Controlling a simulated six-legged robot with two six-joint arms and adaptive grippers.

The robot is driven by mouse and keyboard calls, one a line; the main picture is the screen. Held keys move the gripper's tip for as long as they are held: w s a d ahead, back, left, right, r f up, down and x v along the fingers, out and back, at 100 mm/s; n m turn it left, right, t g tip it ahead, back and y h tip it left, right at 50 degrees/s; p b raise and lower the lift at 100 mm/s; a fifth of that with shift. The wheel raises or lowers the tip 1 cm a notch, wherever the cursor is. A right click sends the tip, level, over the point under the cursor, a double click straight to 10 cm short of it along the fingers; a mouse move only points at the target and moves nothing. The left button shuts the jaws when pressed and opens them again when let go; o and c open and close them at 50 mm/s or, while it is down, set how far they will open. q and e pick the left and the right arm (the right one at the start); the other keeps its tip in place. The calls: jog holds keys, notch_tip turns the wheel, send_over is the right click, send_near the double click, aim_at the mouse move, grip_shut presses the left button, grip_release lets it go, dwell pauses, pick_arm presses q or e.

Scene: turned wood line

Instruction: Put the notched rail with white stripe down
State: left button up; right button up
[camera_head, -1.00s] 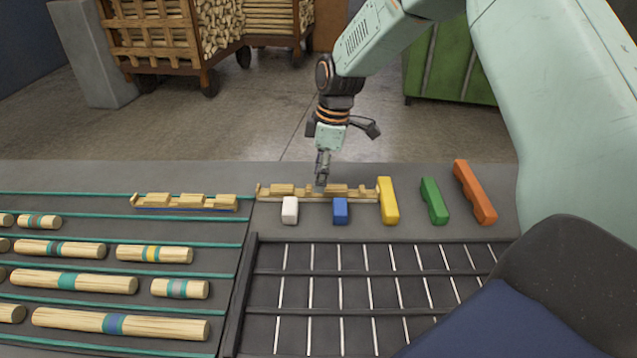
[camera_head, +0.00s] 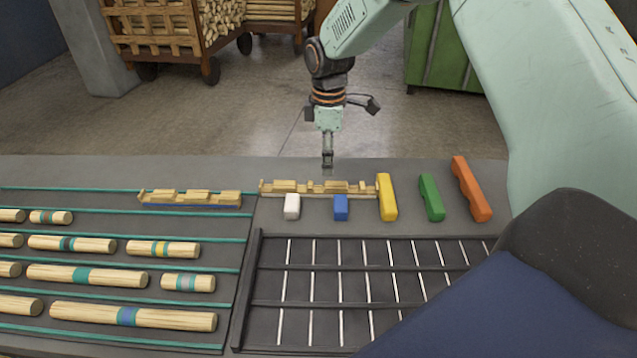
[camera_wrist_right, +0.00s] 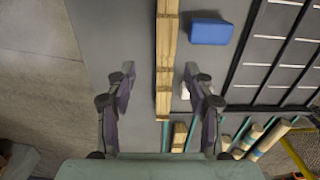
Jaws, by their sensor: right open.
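A long notched wooden rail (camera_head: 300,188) lies flat along the far part of the grey bench; its white stripe cannot be made out clearly. My right gripper (camera_head: 327,163) is open and empty, pointing down just above and behind this rail. In the right wrist view the rail (camera_wrist_right: 167,60) runs lengthwise ahead of the open right gripper (camera_wrist_right: 160,76), free of the fingers. A second notched rail (camera_head: 190,197) with a blue stripe lies to its left. My left gripper is not in view.
White (camera_head: 292,207), blue (camera_head: 341,207), yellow (camera_head: 387,197), green (camera_head: 431,197) and orange (camera_head: 470,188) blocks stand in front and right of the rail. A slotted dark tray (camera_head: 255,290) is nearer. Several banded wooden rods (camera_head: 87,275) lie left. Carts (camera_head: 160,40) stand beyond.

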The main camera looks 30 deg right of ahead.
aim_at(328, 185)
jog(key=f, duration=0.4)
jog(key=s+f, duration=0.1)
jog(key=f, duration=0.1)
jog(key=shift+a, duration=0.2)
jog(key=shift+w+f, duration=0.1)
jog(key=shift+f, duration=0.35)
jog(key=shift+c, duration=0.3)
jog(key=shift+r, duration=0.1)
grip_shut()
